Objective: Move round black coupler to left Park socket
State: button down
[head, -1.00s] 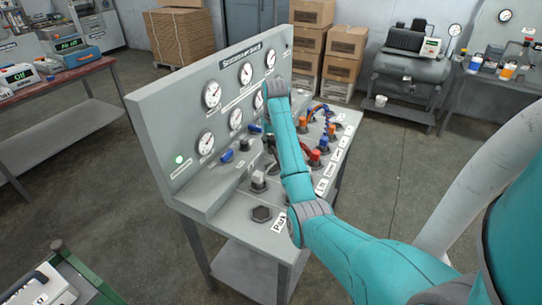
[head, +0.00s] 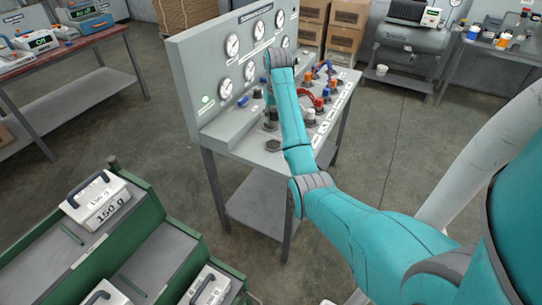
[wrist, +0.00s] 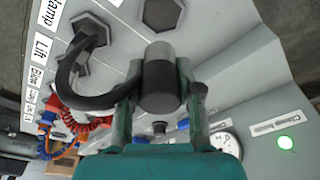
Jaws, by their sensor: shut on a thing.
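My gripper (wrist: 160,115) is shut on the round black coupler (wrist: 162,88), which has a grey end and shows in the wrist view. The fingers lie on either side of its body. A thick black hose (wrist: 68,75) curves from beside the coupler to a fitting on a hexagonal base (wrist: 90,32). An empty dark hexagonal socket (wrist: 162,12) lies past the coupler's grey end; it also shows at the near end of the panel in the head view (head: 273,146). The coupler is apart from this socket in the wrist view. In the head view my arm hides the gripper.
The grey gauge panel (head: 190,75) stands behind the sockets. Red and blue hoses (head: 320,85) and fittings crowd the bench's far part. A green rack (head: 150,215) with labelled weight boxes (head: 98,200) stands at the lower left. Floor (head: 400,180) is clear to the right.

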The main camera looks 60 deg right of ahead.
send_over(273, 145)
notch_tip(273, 145, down, 4)
jog(key=shift+s+a+f, duration=0.1)
jog(key=shift+a+f, duration=0.05)
jog(key=shift+f, duration=2.8)
jog(key=shift+f, duration=0.1)
jog(key=c, duration=0.8)
grip_release()
jog(key=shift+o, duration=0.2)
